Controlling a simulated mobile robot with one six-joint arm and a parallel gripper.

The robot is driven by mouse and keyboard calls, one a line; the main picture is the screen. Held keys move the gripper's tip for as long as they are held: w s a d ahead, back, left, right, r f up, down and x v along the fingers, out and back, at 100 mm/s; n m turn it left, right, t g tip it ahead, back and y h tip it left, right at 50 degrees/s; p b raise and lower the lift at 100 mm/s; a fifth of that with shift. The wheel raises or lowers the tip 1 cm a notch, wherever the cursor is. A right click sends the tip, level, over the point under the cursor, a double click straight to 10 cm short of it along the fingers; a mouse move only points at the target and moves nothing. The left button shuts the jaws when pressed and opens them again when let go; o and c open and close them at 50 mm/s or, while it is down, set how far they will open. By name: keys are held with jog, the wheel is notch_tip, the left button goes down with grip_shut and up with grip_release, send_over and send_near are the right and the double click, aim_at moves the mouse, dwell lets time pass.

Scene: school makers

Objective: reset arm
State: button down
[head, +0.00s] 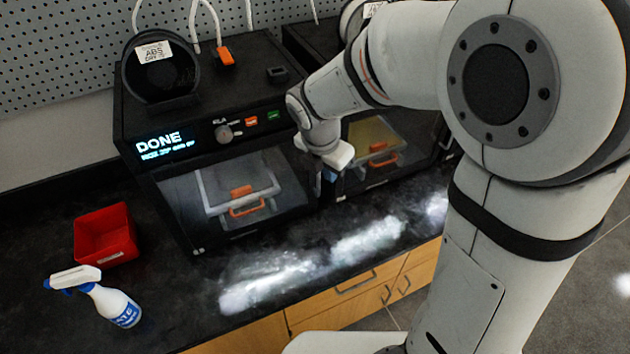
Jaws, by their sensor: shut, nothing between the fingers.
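My arm reaches in from the right side of the head view and bends down in front of the two black printers. My gripper (330,175) points down near the gap between the left printer (205,135) and the right printer (420,120). It is small in the view, shut and empty, above the dark counter (190,295). It appears apart from the counter; whether it clears the printer fronts is hard to tell. My arm hides much of the right printer.
A red bin (105,236) and a white spray bottle (107,303) stand at the counter's left. The left printer's display (160,143) reads "DONE". A black spool (160,75) sits on top. Wooden cabinets (345,300) are below. The counter strip before the printers is clear.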

jog(key=s+d+r+m+b, duration=0.1)
jog(key=s+d+m, duration=0.3)
jog(key=m, duration=0.5)
jog(key=s+d+r+m+y+b, duration=0.1)
jog(key=s+d+r+m, duration=0.1)
jog(key=s+d+m, duration=0.3)
jog(key=s+d+r+m+t, duration=0.1)
jog(key=s+d+m, duration=0.3)
jog(key=m, duration=1)
jog(key=shift+s+d+r+y+b, duration=0.25)
jog(key=shift+s+r+y+b, duration=0.15)
jog(key=shift+s+r, duration=0.65)
jog(key=shift+s+f, duration=0.15)
jog(key=shift+f, duration=0.1)
